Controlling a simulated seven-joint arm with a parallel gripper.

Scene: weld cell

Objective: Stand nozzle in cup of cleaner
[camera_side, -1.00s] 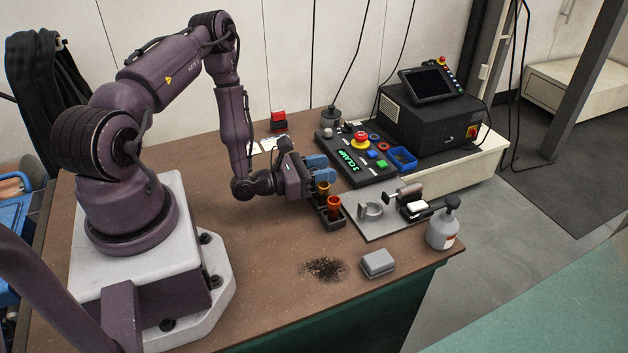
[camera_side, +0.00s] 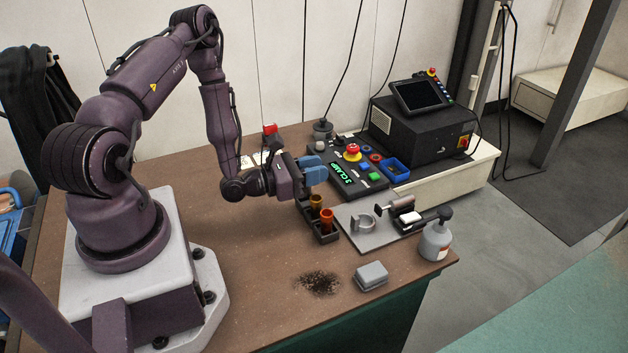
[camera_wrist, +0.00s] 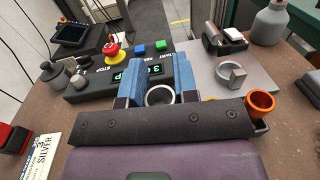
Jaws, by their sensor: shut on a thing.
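My gripper (camera_side: 312,170), with blue fingers, is above the back end of a black rack (camera_side: 326,238). In the wrist view, my gripper (camera_wrist: 160,88) is shut on a grey round piece with an open rim (camera_wrist: 160,96), which looks like the nozzle. Its lower part is hidden, and in the side view the fingers cover it. An amber cup (camera_side: 316,201) and an orange cup (camera_side: 327,220) stand in the rack, just in front of and below my gripper. The orange cup also shows in the wrist view (camera_wrist: 261,104). I cannot tell which cup holds cleaner.
A grey plate with a ring holder (camera_side: 363,223) and a clamp (camera_side: 403,212) lies right of the rack. A button panel (camera_side: 348,180) is behind it. A spray bottle (camera_side: 436,238) and grey block (camera_side: 371,276) are near the edge.

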